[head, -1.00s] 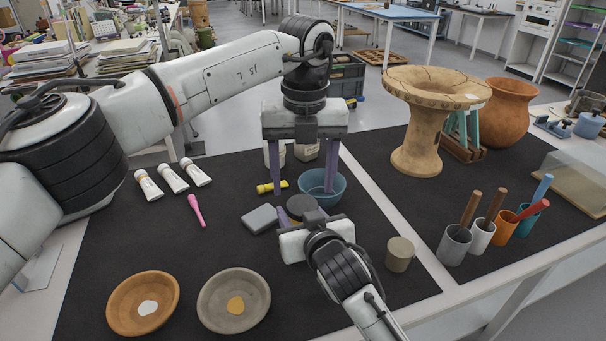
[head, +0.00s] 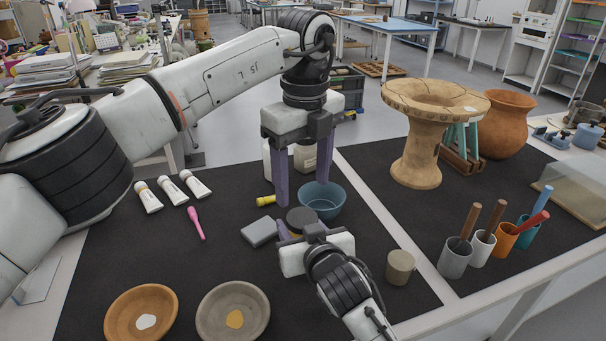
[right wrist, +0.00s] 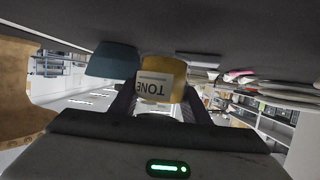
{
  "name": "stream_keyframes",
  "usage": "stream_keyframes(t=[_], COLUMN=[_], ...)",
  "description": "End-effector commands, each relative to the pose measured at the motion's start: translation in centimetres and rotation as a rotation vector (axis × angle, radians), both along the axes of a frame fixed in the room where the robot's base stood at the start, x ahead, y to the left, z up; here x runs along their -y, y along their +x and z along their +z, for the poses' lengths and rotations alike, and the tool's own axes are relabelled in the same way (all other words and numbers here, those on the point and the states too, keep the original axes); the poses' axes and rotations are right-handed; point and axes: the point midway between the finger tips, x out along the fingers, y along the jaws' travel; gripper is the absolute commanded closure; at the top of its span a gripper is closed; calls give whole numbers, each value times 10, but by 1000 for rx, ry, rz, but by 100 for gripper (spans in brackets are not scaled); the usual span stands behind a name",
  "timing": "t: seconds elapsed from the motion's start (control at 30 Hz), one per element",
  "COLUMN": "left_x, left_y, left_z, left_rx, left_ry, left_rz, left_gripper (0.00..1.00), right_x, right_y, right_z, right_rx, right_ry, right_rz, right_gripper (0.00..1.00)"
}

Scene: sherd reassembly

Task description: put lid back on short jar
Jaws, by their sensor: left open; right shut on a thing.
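A short ochre jar (head: 301,230) with a dark round top stands on the black mat. I cannot tell whether the dark top is a lid or an open mouth. In the right wrist view the jar (right wrist: 180,78) shows upside down, with a white label, between the fingers. My right gripper (head: 299,231) is shut on it; the hand hides its near side. No separate lid can be made out for certain.
A grey block (head: 258,232) lies left of the jar, and a yellow cylinder (head: 264,201) is near my left finger. A beige cylinder (head: 400,267) stands to the right.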

Motion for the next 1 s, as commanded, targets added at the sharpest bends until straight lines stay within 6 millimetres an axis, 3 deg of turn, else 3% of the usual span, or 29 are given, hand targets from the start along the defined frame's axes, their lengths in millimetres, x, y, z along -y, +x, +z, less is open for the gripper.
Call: stream_keyframes(t=[0.4,0.6,0.87,1.0], left_x=[-2,-2,-2,-2], left_y=[3,3,3,3], left_z=[-61,-72,-73,-73], left_rx=[-3,-1,0,-1], left_ry=[2,1,0,1], left_rz=[0,0,-1,-1], left_gripper=[37,37,37,59], right_x=[0,0,0,0], right_y=[0,0,0,0], right_z=[2,2,2,2], right_rx=[3,3,3,3], right_ry=[1,1,1,1], right_rz=[1,1,0,0], right_gripper=[100,100,100,100])
